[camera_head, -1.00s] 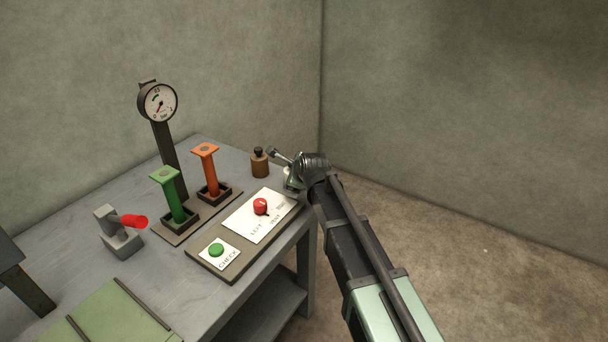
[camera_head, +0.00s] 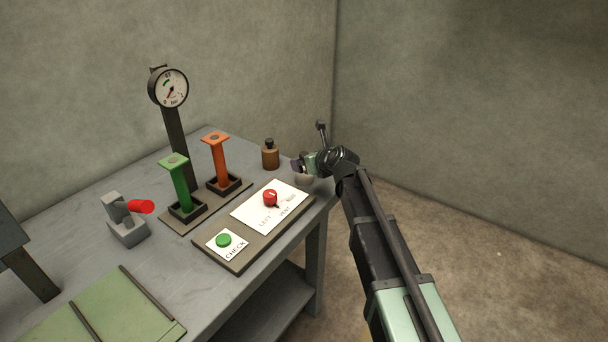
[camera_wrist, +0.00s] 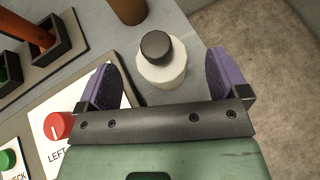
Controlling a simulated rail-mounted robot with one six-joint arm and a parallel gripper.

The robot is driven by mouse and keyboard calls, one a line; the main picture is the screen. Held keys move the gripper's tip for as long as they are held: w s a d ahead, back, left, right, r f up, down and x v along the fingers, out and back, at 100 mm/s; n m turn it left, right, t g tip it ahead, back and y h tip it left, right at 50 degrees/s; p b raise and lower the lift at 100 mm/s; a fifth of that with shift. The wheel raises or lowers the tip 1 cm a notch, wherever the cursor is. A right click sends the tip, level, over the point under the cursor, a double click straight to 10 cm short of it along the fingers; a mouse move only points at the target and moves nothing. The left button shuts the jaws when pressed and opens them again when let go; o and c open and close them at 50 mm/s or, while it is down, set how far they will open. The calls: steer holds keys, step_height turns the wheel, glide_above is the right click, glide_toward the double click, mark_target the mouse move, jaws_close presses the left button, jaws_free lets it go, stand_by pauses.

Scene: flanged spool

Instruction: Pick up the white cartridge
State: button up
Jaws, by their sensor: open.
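The white cartridge is a white bottle-like body (camera_wrist: 165,76) with a dark cap, seen from above in the wrist view. It stands on the grey table near its right edge. In the head view only a pale bit of it (camera_head: 304,179) shows below my gripper, which hides most of it. My gripper (camera_wrist: 164,82) is open, with one purple finger pad at each side of the cartridge in the wrist picture. The pads look apart from it, and I cannot tell their exact height. In the head view my gripper (camera_head: 299,165) is at the table's far right corner.
A brown bottle (camera_head: 270,156) stands close by. A panel (camera_head: 240,250) carries a red knob (camera_head: 270,198) and a green button (camera_head: 223,240). Green (camera_head: 181,187) and orange (camera_head: 218,163) spools stand in sockets, with a gauge (camera_head: 169,89) behind. Floor lies beyond the right edge.

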steer(key=b+x, duration=0.1)
steer(key=x, duration=0.3)
steer(key=shift+f, duration=0.1)
steer(key=shift+s, duration=0.1)
steer(key=shift+c, duration=0.2)
steer(key=shift+d, duration=0.1)
steer(key=c, duration=1)
step_height(320, 180, up, 20)
steer(key=p, duration=2)
